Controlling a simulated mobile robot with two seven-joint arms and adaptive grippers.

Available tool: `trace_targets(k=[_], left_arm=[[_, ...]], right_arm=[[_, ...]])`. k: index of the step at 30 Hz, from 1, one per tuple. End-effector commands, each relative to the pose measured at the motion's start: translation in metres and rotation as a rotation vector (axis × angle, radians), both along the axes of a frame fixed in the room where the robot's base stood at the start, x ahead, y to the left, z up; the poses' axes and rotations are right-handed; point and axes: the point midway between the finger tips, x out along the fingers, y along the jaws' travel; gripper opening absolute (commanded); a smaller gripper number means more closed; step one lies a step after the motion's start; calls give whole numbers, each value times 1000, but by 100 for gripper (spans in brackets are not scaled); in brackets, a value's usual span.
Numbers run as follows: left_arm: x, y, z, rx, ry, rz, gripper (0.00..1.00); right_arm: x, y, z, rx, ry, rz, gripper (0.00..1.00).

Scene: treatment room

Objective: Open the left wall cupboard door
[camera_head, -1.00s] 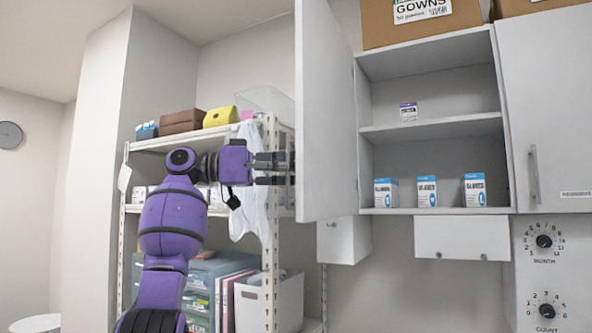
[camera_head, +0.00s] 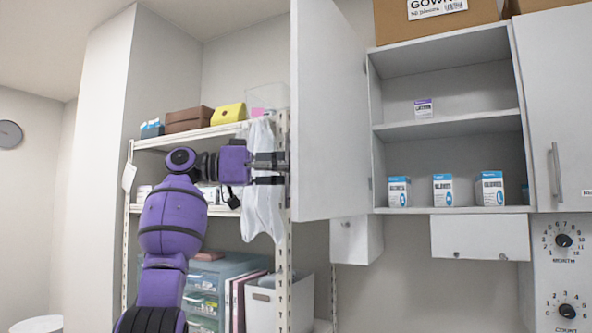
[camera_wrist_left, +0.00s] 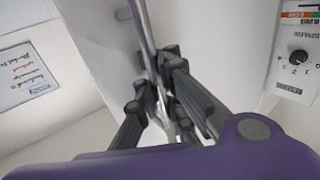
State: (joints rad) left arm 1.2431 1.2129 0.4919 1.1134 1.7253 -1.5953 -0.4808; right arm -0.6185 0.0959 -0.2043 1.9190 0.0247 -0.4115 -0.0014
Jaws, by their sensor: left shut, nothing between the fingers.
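The left wall cupboard door (camera_head: 332,120) stands swung well out from the cupboard (camera_head: 448,128), hinged on its left side. The shelves inside are exposed, with several small white-and-blue boxes (camera_head: 443,190) on the lower one. My left gripper (camera_head: 284,168) is at the outer side of the door, close to its free edge; the fingertips are partly hidden there. In the left wrist view my left gripper (camera_wrist_left: 168,115) shows its dark fingers beside a thin upright edge or bar; contact is unclear. It is shut with nothing held. My right gripper is not in view.
A shelving rack (camera_head: 284,215) with boxes, drawers and a hanging white cloth (camera_head: 262,190) stands behind my left arm. A closed cupboard door (camera_head: 556,100) with a bar handle is at the right. Cartons (camera_head: 440,18) sit on top of the cupboard.

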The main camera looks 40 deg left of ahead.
Motion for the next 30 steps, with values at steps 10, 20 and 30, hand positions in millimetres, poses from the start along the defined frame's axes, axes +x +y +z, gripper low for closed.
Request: trace_targets(k=[10, 20, 30], left_arm=[[-3, -1, -1, 6, 6, -6, 21], [-2, -1, -1, 6, 6, -5, 28], [-27, 25, 0, 3, 5, -1, 28]], right_arm=[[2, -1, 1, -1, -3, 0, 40], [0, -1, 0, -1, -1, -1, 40], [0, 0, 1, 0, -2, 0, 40]])
